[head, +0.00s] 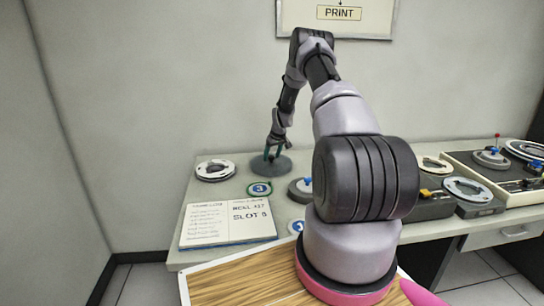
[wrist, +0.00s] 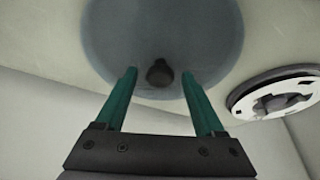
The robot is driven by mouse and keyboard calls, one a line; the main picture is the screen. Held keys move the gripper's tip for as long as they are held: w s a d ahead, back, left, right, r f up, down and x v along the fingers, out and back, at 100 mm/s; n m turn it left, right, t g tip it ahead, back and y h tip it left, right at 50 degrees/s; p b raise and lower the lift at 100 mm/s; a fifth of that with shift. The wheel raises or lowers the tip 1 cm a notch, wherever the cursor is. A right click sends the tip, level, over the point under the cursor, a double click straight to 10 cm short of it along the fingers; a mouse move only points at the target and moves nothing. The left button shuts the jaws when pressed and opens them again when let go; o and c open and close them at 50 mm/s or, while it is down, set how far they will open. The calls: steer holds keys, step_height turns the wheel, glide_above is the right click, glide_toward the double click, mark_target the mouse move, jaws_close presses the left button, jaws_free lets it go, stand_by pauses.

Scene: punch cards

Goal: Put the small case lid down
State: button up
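The small case lid (head: 257,166) is a round, translucent blue-grey disc lying at the back left of the table. In the wrist view the lid (wrist: 115,40) fills the upper middle, with its dark knob (wrist: 159,73) showing. My gripper (wrist: 166,72) has its two green fingers apart, one on each side of the knob, with a clear gap to it on both sides. In the head view my gripper (head: 272,154) is low over the lid, and its fingers partly hide the knob. Nothing is held between the fingers.
A white reel (head: 215,170) lies left of the lid; it also shows in the wrist view (wrist: 285,92). A round green marker numbered 3 (head: 259,189), a grey disc with a blue knob (head: 300,190) and an open booklet (head: 228,222) are nearer. Machines (head: 500,180) stand right.

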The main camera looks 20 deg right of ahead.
steer(key=shift+s+r, duration=0.1)
steer(key=shift+r, duration=0.45)
steer(key=s+a+r, duration=0.3)
steer(key=s+r, duration=0.1)
steer(key=r, duration=0.8)
steer(key=s+a+r, duration=0.2)
steer(key=s+r, duration=0.2)
steer(key=r, duration=0.8)
steer(key=s+a+r+m+t, duration=0.1)
steer(key=s+a+r, duration=0.3)
steer(key=s+r, duration=0.25)
steer(key=s+a+r+m, duration=0.1)
steer(key=s+a+r, duration=0.3)
steer(key=s+r, duration=0.3)
steer(key=s+a+r+m, duration=0.1)
steer(key=s+a+r, duration=0.1)
steer(key=s, duration=0.7)
steer(key=s+a+r+m+t+y, duration=0.1)
steer(key=s+a+r, duration=0.2)
steer(key=s, duration=0.6)
steer(key=s+a+r+m, duration=0.1)
steer(key=s+a, duration=0.3)
steer(key=s, duration=0.5)
steer(key=shift+r+t, duration=0.4)
steer(key=shift+r, duration=0.4)
